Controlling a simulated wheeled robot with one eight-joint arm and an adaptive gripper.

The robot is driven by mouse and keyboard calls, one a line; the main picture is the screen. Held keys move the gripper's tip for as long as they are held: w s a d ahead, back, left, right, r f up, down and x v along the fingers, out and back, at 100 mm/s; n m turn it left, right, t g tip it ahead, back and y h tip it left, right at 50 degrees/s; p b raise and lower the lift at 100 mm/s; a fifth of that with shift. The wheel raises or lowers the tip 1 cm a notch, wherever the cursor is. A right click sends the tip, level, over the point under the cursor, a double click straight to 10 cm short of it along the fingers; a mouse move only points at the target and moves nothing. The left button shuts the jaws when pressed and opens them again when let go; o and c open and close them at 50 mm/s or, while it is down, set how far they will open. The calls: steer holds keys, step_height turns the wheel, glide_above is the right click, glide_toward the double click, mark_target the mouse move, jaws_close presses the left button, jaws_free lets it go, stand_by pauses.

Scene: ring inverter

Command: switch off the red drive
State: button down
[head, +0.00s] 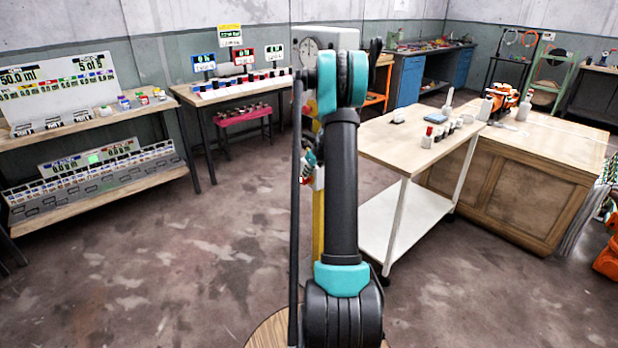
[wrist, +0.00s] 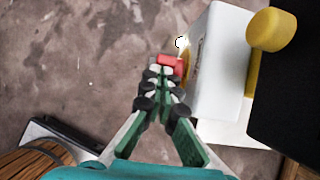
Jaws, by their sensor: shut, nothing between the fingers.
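In the wrist view my gripper (wrist: 158,75) has its green fingers together, with nothing visible between them. A small red block-like part (wrist: 171,64) shows right at the fingertips, against a yellow edge on the side of a white box (wrist: 222,65). I cannot tell whether the fingertips touch the red part. In the head view my gripper (head: 307,168) is low, left of my arm, partly hidden by it. A red-framed display (head: 243,56) stands on the back bench between a blue and a white one. Whether the red part belongs to the red drive cannot be told.
A yellow rounded part (wrist: 272,30) sticks out beside the white box, next to a dark surface. In the head view a white-shelved table (head: 400,140) stands close on the right and a bench (head: 215,97) at the back left. The floor at left front is clear.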

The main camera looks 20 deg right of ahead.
steer(key=shift+w+a+r, duration=0.15)
steer(key=shift+w+a, duration=0.1)
steer(key=shift+w, duration=0.35)
steer(key=shift+w+a+r, duration=0.1)
steer(key=shift+w+a, duration=0.1)
steer(key=shift+w, duration=0.4)
steer(key=shift+w+a+f, duration=0.15)
steer(key=shift+w+a, duration=0.05)
steer(key=shift+w, duration=0.3)
steer(key=shift+w+a+f, duration=0.15)
steer(key=shift+w, duration=0.45)
steer(key=shift+r, duration=0.15)
steer(key=shift+r, duration=0.6)
steer(key=shift+r, duration=0.1)
steer(key=s+d, duration=0.4)
steer(key=s, duration=0.8)
steer(key=shift+d+r, duration=0.15)
steer(key=shift+r, duration=0.25)
